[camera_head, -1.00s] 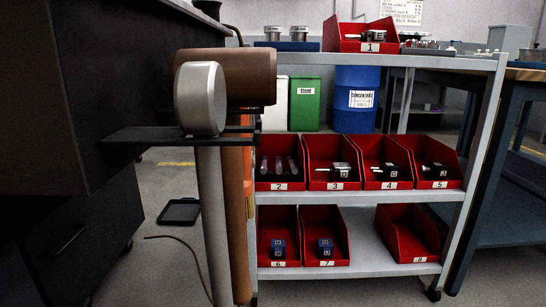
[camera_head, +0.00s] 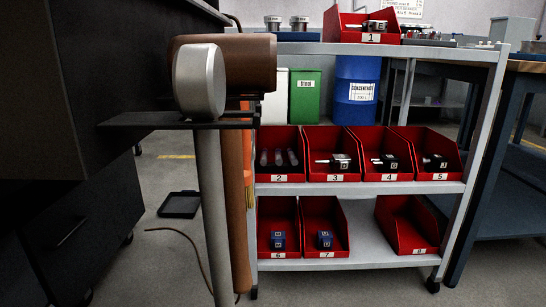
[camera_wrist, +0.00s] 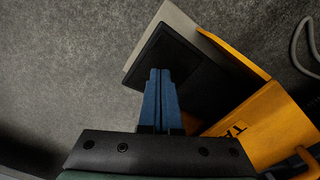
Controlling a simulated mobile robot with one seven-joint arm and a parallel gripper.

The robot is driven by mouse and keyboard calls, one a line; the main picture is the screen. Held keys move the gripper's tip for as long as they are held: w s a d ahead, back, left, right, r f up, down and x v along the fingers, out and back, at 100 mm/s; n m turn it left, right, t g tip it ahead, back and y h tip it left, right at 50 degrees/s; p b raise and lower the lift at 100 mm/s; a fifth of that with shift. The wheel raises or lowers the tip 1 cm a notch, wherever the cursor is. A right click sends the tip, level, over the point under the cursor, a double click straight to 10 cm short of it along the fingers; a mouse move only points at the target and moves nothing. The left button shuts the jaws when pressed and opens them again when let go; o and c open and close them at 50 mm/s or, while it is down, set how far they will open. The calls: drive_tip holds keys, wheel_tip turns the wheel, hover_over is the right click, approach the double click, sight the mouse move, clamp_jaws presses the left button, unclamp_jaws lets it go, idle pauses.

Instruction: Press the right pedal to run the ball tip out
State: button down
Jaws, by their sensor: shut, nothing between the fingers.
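In the wrist view, my gripper (camera_wrist: 160,72) is shut and empty, its two blue fingers side by side. Its tips overlap the near part of a flat black plate (camera_wrist: 187,75) with a grey edge, which looks like a pedal. I cannot tell whether the tips touch it. A yellow housing (camera_wrist: 262,125) with partly hidden dark lettering stands right beside the plate. Which pedal this is, left or right, does not show. The ball tip cannot be made out. My gripper is outside the head view.
A grey shelf cart (camera_head: 360,188) holds several red numbered bins. A flat black tray-like object (camera_head: 180,204) lies on the floor beside dark cabinets (camera_head: 65,225), with a thin cable (camera_head: 185,234) near it. A grey cable (camera_wrist: 297,45) lies on open floor in the wrist view.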

drive_tip(key=shift+f+b, duration=1.25)
drive_tip(key=shift+f, duration=0.75)
wheel_tip(320, 180, up, 10)
drive_tip(key=p, duration=1)
drive_tip(key=shift+f, duration=0.3)
